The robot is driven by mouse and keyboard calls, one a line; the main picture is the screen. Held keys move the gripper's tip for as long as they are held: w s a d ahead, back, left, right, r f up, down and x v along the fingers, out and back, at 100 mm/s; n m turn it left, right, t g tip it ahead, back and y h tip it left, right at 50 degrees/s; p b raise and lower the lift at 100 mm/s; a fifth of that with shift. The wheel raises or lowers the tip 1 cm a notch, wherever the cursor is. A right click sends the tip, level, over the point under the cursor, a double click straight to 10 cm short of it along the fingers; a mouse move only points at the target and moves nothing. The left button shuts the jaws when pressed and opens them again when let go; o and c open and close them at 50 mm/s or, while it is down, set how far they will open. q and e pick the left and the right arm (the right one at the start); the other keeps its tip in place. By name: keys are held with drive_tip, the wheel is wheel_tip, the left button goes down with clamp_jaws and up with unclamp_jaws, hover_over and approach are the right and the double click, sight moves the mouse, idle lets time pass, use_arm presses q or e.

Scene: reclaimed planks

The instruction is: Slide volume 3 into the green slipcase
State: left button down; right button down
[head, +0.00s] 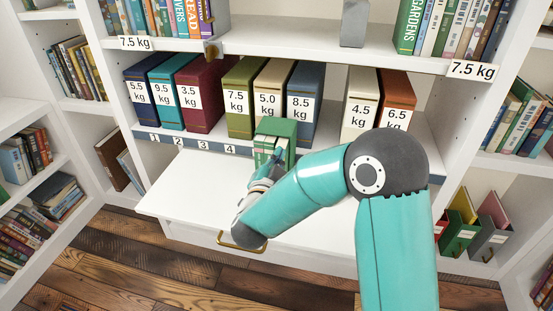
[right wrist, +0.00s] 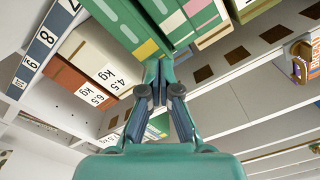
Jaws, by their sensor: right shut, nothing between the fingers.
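The green slipcase (head: 277,127) stands upright in front of the 5.0 kg and 8.5 kg boxes, with green spines showing in its open front. My right gripper (head: 268,172) is at this front, shut and empty, and hides its lower part. In the right wrist view, green volumes with pink and yellow labels (right wrist: 172,22) show just beyond the shut fingertips (right wrist: 157,68). I cannot read a volume number, so I cannot tell which spine is volume 3. I cannot tell whether the fingertips touch a spine. My left gripper is out of view.
A white pull-out board (head: 190,185) has free room at its left. Labelled boxes, such as the 7.5 kg one (head: 238,75), line the shelf behind. The 4.5 kg box (head: 362,90) and 6.5 kg box (head: 396,88) stand to the right. A shelf (head: 300,40) runs above.

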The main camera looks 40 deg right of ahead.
drive_tip(key=shift+x, duration=0.85)
drive_tip(key=shift+a, duration=0.1)
drive_tip(key=b+v, duration=0.1)
drive_tip(key=v, duration=1.3)
drive_tip(key=shift+s+a, duration=0.25)
drive_tip(key=shift+s, duration=0.05)
